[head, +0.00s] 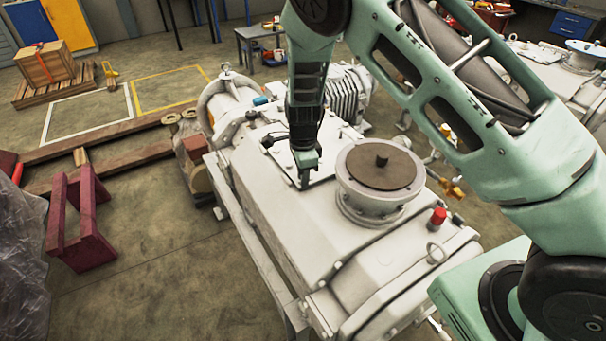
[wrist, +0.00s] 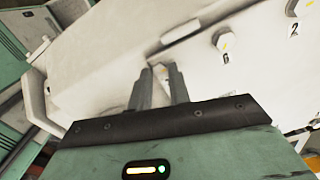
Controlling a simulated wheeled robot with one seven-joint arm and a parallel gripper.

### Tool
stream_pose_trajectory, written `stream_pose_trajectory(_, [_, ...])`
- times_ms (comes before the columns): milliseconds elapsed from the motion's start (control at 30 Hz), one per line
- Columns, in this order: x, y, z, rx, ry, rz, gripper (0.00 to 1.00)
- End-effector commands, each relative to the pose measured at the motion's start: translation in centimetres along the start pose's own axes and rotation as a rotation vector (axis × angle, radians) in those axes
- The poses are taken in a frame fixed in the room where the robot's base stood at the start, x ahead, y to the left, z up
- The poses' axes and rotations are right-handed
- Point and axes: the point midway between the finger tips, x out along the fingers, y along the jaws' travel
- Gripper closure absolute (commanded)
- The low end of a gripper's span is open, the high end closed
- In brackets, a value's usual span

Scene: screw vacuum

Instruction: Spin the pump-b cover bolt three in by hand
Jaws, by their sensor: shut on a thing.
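The pale pump (head: 285,225) fills the middle of the head view, with a flat cover plate (head: 272,147) on its top. My gripper (head: 304,183) points down at the near edge of this plate, left of the round flange. In the wrist view, my gripper (wrist: 162,69) has its two fingers close together, shut on a small pale bolt between the tips. The fingers mostly hide that bolt, and I cannot read its number. A pale bolt (wrist: 222,40) stands on the cover beside the label 6. Another bolt (wrist: 291,8) stands beside the label 2.
A round flange with a brown lid (head: 380,165) stands close right of my gripper. A maroon stand (head: 78,220) is on the floor at left. The pump's near top is mostly clear.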

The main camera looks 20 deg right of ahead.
Motion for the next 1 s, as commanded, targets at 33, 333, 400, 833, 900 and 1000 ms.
stream_pose_trajectory(33, [-0.4,-0.4,0.1,-0.001,-0.003,-0.011,1.00])
stream_pose_trajectory(333, [-0.2,-0.2,0.1,-0.001,-0.002,-0.006,0.59])
stream_pose_trajectory(400, [-0.2,-0.2,0.1,-0.001,-0.002,-0.005,0.59])
stream_pose_trajectory(833, [-4.6,-0.2,0.2,-0.003,-0.003,-0.009,0.59])
stream_pose_trajectory(900, [-6.2,-0.2,0.1,-0.003,-0.003,-0.009,0.59])
stream_pose_trajectory(1000, [-8.7,-0.2,0.1,-0.003,-0.004,-0.009,0.59])
